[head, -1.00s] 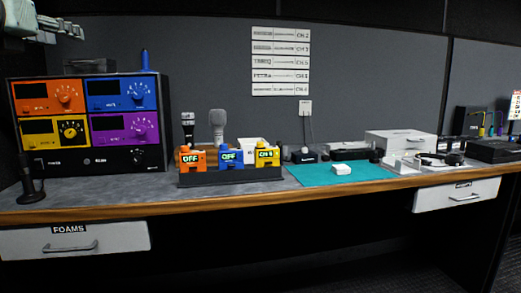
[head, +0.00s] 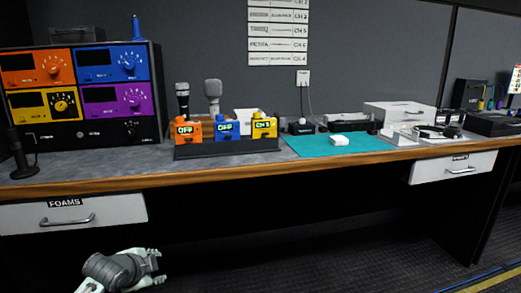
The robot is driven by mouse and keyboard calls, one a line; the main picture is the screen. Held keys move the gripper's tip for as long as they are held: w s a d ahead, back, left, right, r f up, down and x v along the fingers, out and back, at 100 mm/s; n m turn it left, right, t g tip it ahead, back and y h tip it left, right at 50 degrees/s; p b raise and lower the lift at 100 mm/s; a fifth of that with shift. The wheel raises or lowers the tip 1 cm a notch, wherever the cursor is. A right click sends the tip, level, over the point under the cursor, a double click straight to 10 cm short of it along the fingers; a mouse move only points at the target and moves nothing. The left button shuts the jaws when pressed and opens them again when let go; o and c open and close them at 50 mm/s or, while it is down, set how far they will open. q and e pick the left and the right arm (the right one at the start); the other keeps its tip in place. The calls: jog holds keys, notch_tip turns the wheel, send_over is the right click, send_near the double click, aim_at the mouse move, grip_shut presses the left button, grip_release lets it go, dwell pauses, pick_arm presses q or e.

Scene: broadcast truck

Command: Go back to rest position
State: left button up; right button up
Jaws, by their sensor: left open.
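My left gripper (head: 155,267) is low at the bottom left of the head view, in front of the desk and below the FOAMS drawer (head: 75,214). Its fingers point right, stand apart and hold nothing. It is clear of the desk (head: 350,166) and touches nothing that I can see. My right gripper is not in view.
On the desk are a four-colour receiver unit (head: 82,97), a black rack (head: 225,149) with orange, blue and yellow packs, and a teal mat (head: 330,144) with a white block (head: 339,140). The floor (head: 340,255) under the desk looks clear.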

pick_arm(q)
jog(key=s+f+n+g+y, duration=0.1)
jog(key=s+f+n+g, duration=0.5)
jog(key=s+f, duration=2.2)
jog(key=s+n, duration=0.3)
jog(key=n, duration=0.3)
jog(key=shift+s+d+f, duration=0.15)
jog(key=shift+s+d, duration=0.1)
jog(key=shift+s, duration=0.1)
